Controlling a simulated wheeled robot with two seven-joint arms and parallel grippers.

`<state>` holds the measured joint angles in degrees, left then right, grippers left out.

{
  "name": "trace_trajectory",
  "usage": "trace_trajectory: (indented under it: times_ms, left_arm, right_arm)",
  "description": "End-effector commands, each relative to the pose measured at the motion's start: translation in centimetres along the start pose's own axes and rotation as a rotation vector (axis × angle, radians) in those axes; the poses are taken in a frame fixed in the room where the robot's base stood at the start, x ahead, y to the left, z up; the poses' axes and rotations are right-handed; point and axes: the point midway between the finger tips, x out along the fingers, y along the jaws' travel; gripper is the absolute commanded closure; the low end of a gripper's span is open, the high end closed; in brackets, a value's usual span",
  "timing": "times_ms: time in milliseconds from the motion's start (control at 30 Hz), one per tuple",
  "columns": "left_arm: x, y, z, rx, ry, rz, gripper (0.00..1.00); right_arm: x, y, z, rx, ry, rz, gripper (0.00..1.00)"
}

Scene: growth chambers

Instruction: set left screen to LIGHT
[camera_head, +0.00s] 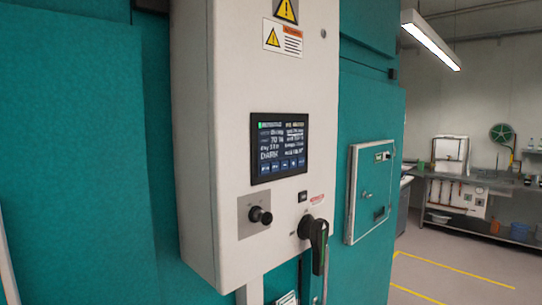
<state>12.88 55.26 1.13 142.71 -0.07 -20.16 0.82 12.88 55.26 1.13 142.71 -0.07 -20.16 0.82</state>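A dark touch screen (279,147) is set in the front of a light grey control box (230,110). The screen is lit, with a small green mark at its top left, rows of small white text and a row of blue buttons along the bottom. A larger line at its lower left appears to read DARK; most other text is too small to read surely. No second screen shows. Neither of my grippers is in view.
Below the screen are a black knob (261,215) and a black rotary handle (318,245) that juts out. Teal chamber walls (80,130) flank the box. A small hatch (372,190) is at right. Open floor (450,280) and a workbench (470,180) lie beyond.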

Motion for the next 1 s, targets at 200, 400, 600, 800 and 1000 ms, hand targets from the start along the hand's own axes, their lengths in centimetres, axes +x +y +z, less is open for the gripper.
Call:
trace_trajectory:
  times_ms: [200, 400, 600, 800, 1000]
  left_arm:
    - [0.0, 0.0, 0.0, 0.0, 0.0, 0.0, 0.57]
    - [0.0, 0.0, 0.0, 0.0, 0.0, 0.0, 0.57]
    - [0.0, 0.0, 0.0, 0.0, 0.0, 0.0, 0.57]
    - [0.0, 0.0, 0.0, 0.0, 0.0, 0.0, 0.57]
    - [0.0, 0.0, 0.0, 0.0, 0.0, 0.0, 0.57]
  right_arm:
    - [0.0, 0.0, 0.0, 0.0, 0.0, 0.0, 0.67]
    - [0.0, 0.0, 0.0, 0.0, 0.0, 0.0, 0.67]
    - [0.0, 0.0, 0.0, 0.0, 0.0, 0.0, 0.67]
    - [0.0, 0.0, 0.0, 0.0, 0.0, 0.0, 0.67]
    - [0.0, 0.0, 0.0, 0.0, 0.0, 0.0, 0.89]
